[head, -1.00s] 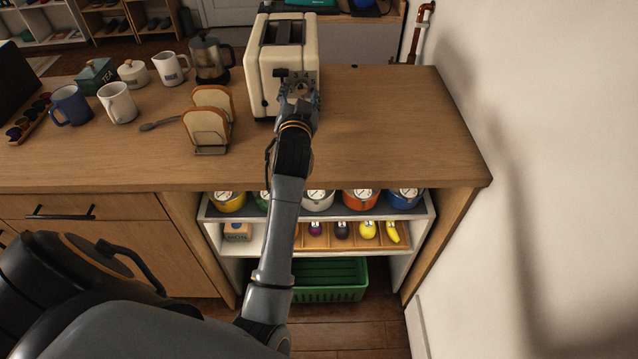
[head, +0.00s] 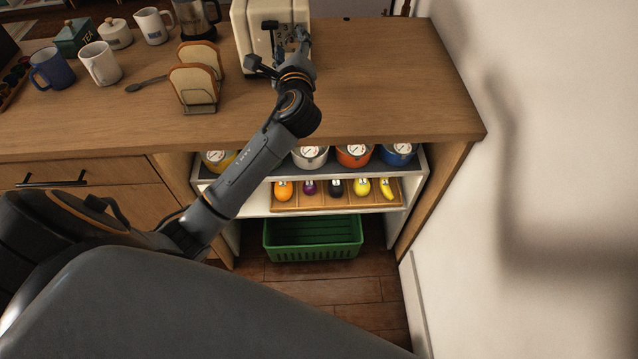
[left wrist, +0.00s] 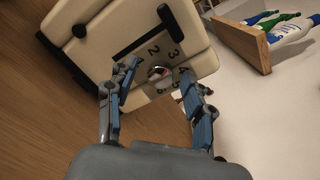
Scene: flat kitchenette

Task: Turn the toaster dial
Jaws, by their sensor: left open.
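The cream toaster (head: 249,50) stands at the back of the wooden counter, cut off by the top edge of the head view. In the left wrist view the toaster (left wrist: 100,62) appears tilted, with its dial (left wrist: 158,73) and the printed numbers around it visible. My left gripper (head: 296,40) is at the toaster's front face. In the left wrist view the left gripper (left wrist: 160,74) is open, with one finger on each side of the dial. I cannot tell whether the fingers touch it. In the head view the dial is not clear. My right gripper is not in view.
A toast rack with bread (head: 196,88), a spoon (head: 146,84) and mugs (head: 100,64) stand left of the toaster. The counter right of it is clear, up to the white wall (head: 560,150).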

